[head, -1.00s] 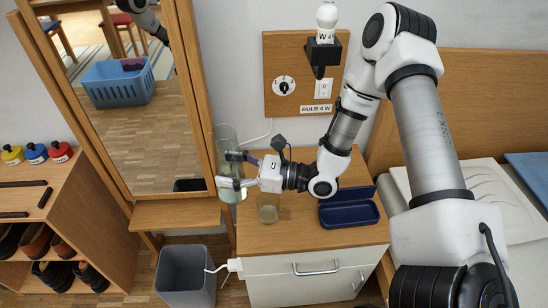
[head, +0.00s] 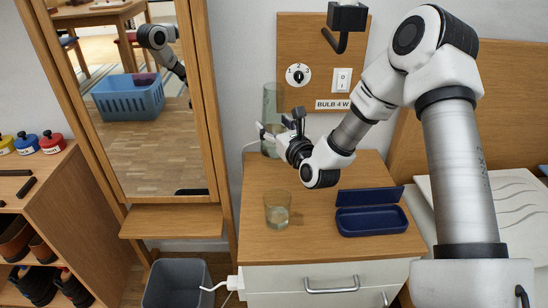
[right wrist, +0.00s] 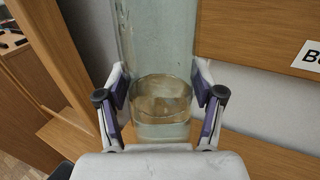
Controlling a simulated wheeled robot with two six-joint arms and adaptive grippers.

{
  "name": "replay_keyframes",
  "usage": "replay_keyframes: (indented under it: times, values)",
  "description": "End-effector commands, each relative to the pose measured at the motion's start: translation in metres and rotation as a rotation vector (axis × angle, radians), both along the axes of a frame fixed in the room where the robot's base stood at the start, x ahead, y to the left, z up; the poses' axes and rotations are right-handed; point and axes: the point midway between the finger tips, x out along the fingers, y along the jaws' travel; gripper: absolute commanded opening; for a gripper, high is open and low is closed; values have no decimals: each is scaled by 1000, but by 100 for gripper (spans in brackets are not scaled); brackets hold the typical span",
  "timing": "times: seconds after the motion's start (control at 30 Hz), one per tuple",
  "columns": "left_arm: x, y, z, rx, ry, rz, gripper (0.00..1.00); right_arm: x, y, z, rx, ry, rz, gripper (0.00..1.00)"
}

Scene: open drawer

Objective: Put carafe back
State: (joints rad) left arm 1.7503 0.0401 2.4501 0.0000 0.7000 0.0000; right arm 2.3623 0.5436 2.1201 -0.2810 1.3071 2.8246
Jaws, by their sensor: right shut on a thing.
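The carafe (head: 272,104) is a tall clear greenish glass vessel, upright in front of the wall at the back left of the cabinet top (head: 333,180). My right gripper (head: 266,138) is shut around its lower part. In the right wrist view, the fingers press on both sides of the carafe (right wrist: 157,45). Whether its base touches the cabinet top I cannot tell. My left gripper is not in view.
A drinking glass (head: 277,210) with a little liquid stands in front of the carafe. An open blue case (head: 371,220) lies to the right. A switch panel (head: 322,62) is on the wall. A tall mirror (head: 140,120) stands left; a grey bin (head: 177,285) is below.

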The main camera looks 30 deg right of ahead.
Motion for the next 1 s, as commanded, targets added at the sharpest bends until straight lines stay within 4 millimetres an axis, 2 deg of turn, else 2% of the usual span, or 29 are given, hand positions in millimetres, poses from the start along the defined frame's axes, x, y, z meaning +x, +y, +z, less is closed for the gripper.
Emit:
replay_keyframes:
  times: [0.03, 0.17, 0.33, 0.7, 0.73, 0.8, 1.0]
  values:
    - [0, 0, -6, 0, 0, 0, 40, 0, 0, -12, -1, -2, 1, 0]
    - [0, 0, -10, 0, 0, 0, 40, 0, 0, -25, -1, -3, 0, 0]
    - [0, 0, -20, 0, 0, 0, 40, 0, 0, -53, 0, -2, 1, 0]
    - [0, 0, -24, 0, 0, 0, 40, 0, 0, -59, 1, -4, 1, 0]
    - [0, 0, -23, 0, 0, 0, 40, 0, 0, -60, 1, -1, 2, 71]
    - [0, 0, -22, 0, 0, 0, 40, 0, 0, -59, 1, -1, 2, 93]
    - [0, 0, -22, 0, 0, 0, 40, 0, 0, -59, 1, -1, 2, 93]
